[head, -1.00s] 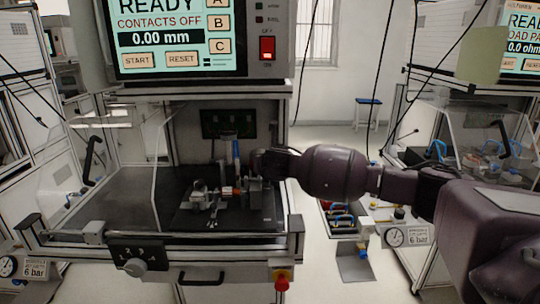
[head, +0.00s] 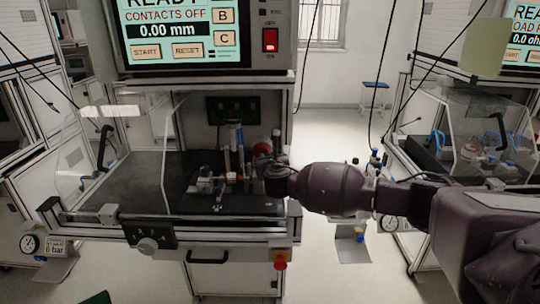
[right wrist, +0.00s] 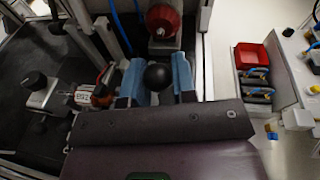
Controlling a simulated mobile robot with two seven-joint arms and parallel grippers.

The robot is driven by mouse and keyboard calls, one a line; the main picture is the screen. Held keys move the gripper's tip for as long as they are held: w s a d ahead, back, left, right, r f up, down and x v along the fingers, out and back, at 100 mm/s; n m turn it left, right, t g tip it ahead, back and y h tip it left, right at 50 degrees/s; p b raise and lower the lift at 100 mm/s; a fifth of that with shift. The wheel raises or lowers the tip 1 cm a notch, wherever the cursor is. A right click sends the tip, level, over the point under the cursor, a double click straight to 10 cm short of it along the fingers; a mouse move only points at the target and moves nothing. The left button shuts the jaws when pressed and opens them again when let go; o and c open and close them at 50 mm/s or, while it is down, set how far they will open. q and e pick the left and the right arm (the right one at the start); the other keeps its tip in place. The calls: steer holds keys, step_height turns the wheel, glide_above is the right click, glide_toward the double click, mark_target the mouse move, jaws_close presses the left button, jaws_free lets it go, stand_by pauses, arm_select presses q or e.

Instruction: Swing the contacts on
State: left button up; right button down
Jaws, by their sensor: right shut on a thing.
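The test station's screen (head: 181,35) reads CONTACTS OFF and 0.00 mm. My right gripper (head: 277,170) is inside the station, at the right of the dark fixture plate (head: 262,206). In the right wrist view its blue-padded fingers (right wrist: 158,82) are closed on either side of a black ball knob (right wrist: 158,77). The knob's stem and what it joins are hidden. The clamp and contact parts (head: 208,183) sit on the plate to the left of the gripper. They also show at the left of the right wrist view (right wrist: 82,96). My left gripper is not in view.
A red rounded part (right wrist: 163,20) stands just beyond the fingers, close to a metal frame post. A clear side guard (head: 135,145) and the frame bound the station. A red emergency button (head: 280,264) is on the front.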

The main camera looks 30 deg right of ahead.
steer(key=shift+s+a+f, duration=0.1)
steer(key=shift+s+f, duration=0.05)
steer(key=shift+f, duration=0.3)
steer(key=c, duration=1.1)
jaws_free()
steer(key=shift+r, duration=0.25)
steer(key=shift+s+r, duration=0.1)
steer(key=shift+s, duration=0.1)
steer(key=p+v, duration=0.2)
steer(key=v, duration=0.8)
steer(key=shift+s, duration=0.1)
